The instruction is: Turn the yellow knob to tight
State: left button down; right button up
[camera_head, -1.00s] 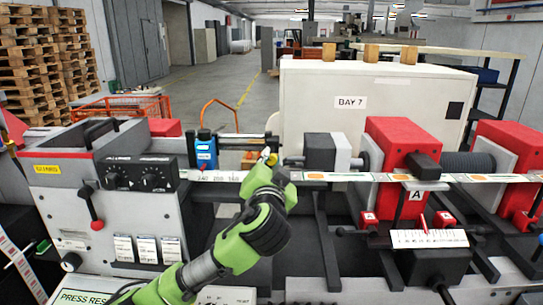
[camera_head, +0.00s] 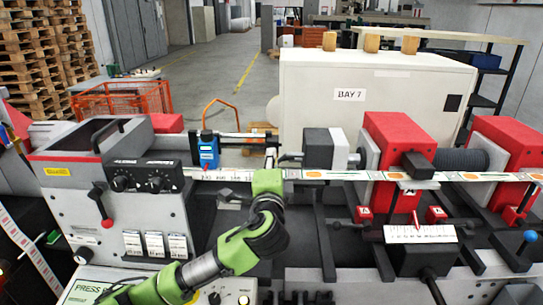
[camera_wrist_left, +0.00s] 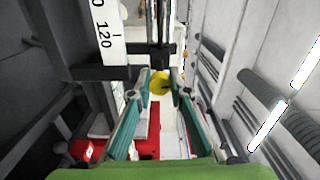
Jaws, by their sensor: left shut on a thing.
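The yellow knob (camera_wrist_left: 160,80) shows in the left wrist view, round and small, at the upper middle between my fingertips. My left gripper (camera_wrist_left: 159,88) is shut on the knob, one teal-padded finger on each side. In the head view, my left gripper (camera_head: 270,158) reaches up to the label strip by the guide bar, and the knob is hidden or too small to make out there. I cannot read the knob's turn position. My right gripper is in neither view.
A printed label strip (camera_head: 345,176) runs across just behind my wrist. A numbered scale (camera_wrist_left: 105,35) lies beside the knob. A blue device (camera_head: 208,151) stands to the left, and red blocks (camera_head: 395,150) on the right. A large white cabinet (camera_head: 300,85) stands behind.

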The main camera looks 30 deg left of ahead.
pick_arm(q)
jog(key=shift+m+p, duration=0.3)
jog(key=shift+m, duration=0.3)
jog(key=c, duration=1.9)
grip_release()
jog(key=shift+d, duration=0.1)
jog(key=shift+f, duration=0.1)
